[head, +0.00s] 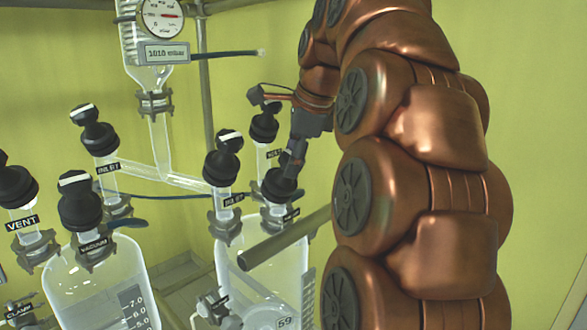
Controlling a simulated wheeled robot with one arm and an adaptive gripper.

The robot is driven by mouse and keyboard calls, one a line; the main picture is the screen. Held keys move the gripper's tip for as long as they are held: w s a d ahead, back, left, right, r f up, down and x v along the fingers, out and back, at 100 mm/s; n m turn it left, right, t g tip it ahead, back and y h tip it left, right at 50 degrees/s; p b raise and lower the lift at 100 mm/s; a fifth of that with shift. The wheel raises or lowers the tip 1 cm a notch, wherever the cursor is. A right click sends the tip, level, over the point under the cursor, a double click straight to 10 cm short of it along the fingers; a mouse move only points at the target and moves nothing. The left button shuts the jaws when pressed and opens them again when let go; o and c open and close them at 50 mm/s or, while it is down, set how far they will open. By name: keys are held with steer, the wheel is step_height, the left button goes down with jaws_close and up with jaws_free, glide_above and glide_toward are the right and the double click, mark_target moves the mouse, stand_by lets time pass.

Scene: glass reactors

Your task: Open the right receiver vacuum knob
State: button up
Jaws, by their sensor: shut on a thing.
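The right receiver (262,262) is a clear glass vessel with several black knobs on its necks. My gripper (291,164) comes down from above and is shut on the black knob (279,187) at the front right of this vessel. The label below that knob is partly hidden and too small to read, so I cannot confirm that it is the vacuum knob. The fingers cover the knob's top, and its turn position is hidden. Two other black knobs, one to the left (223,158) and one behind (264,122), stand close to my gripper.
The left receiver (100,280) has black knobs labelled VENT (17,187), INLET (95,137) and VACUUM (80,200). A grey bar (285,240) crosses before the right receiver.

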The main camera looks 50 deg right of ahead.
steer(key=n+b, duration=0.3)
steer(key=n, duration=0.3)
steer(key=shift+t+b, duration=0.4)
steer(key=n+b, duration=0.2)
steer(key=n, duration=0.3)
steer(key=shift+n+t, duration=0.3)
steer(key=shift+n, duration=0.1)
steer(key=n, duration=0.5)
steer(key=shift+s+n+t, duration=0.1)
steer(key=shift+n+t, duration=0.2)
steer(key=n, duration=0.6)
steer(key=n+y+p, duration=0.1)
steer(key=n+p, duration=0.1)
steer(key=n, duration=0.5)
steer(key=n+y+p, duration=0.1)
steer(key=n+p, duration=0.2)
steer(key=n, duration=0.3)
steer(key=shift+r+n, duration=0.1)
steer(key=shift+n, duration=0.2)
steer(key=n+p, duration=0.4)
steer(key=n, duration=0.2)
steer(key=shift+d+r+g, duration=0.1)
steer(key=shift+g, duration=0.3)
steer(key=n+p, duration=0.2)
steer(key=n, duration=0.3)
steer(key=shift+n+g+p, duration=0.3)
steer(key=shift+n, duration=0.1)
steer(key=shift+f, duration=0.2)
